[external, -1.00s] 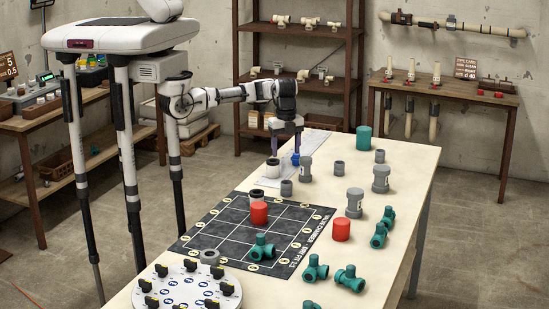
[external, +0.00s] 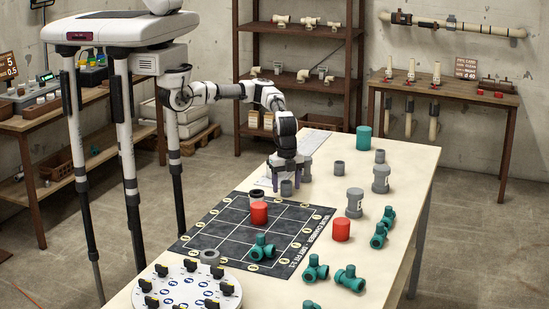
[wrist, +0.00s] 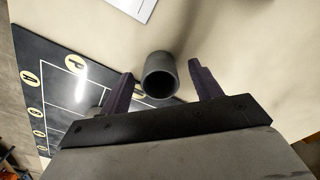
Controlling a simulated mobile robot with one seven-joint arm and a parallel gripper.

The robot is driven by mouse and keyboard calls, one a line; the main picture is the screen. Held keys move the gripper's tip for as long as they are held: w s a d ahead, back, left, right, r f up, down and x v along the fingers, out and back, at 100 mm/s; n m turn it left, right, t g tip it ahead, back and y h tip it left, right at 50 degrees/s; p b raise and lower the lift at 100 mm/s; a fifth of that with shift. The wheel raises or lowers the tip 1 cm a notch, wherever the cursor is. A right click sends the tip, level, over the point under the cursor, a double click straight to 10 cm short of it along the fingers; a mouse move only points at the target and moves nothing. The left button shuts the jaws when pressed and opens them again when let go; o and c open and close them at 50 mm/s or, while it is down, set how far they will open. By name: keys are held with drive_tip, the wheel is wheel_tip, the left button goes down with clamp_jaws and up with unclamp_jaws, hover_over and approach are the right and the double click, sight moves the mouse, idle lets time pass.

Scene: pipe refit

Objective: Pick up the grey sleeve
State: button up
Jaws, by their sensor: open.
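A small grey sleeve (external: 286,189) stands on the table beside the far edge of the dark grid mat. In the wrist view the same hollow sleeve (wrist: 160,76) shows between the fingertips, with its dark open end toward the camera. My gripper (external: 287,180) is low over the table at the sleeve. In the wrist view my gripper (wrist: 161,72) is open, one purple finger on each side of the sleeve, with a visible gap at the right finger.
Teal fittings (external: 316,268) lie nearer the front.

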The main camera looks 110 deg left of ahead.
drive_tip(key=shift+f, duration=0.35)
drive_tip(key=c, duration=1)
drive_tip(key=shift+c, duration=0.2)
